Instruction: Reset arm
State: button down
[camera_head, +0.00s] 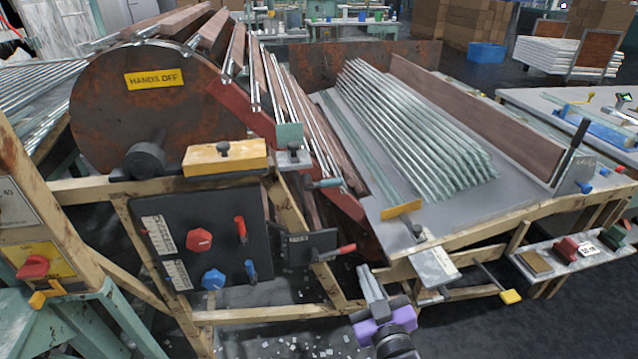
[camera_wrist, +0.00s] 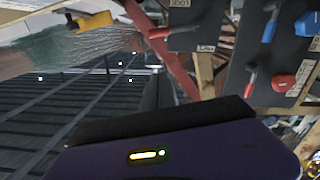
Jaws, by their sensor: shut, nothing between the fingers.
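My gripper (camera_head: 371,280) is at the lower middle of the head view, in front of the machine's wooden frame. Its pale fingers point up and lie together, shut, with nothing visible between them; the purple wrist body is below. It is below the black lever plate (camera_head: 310,243) and left of the grey bracket (camera_head: 434,266), apart from both as far as I can tell. In the wrist view, my purple wrist housing fills the bottom, and the fingertips are not clearly visible.
A black control panel (camera_head: 205,243) with red and blue knobs stands left of my gripper. A yellow-tipped lever (camera_head: 510,296) sticks out at the right. A bench (camera_head: 465,215) holds stacked glass tubes (camera_head: 410,130). Dark floor (camera_head: 470,335) lies open at the lower right.

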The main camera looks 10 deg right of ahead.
jog(key=s+r+m+g+p, duration=0.1)
jog(key=s+r+p, duration=0.2)
jog(key=s, duration=1)
jog(key=s+r+m+g+p, duration=0.1)
jog(key=s+r+p, duration=0.3)
jog(key=s, duration=0.9)
jog(key=s+d+r+p, duration=0.1)
jog(key=s+r+p, duration=0.2)
jog(key=s+r, duration=0.4)
jog(key=s, duration=0.5)
jog(key=shift+s+m+g+p, duration=0.35)
jog(key=shift+s+m+g, duration=0.05)
jog(key=shift+f, duration=0.1)
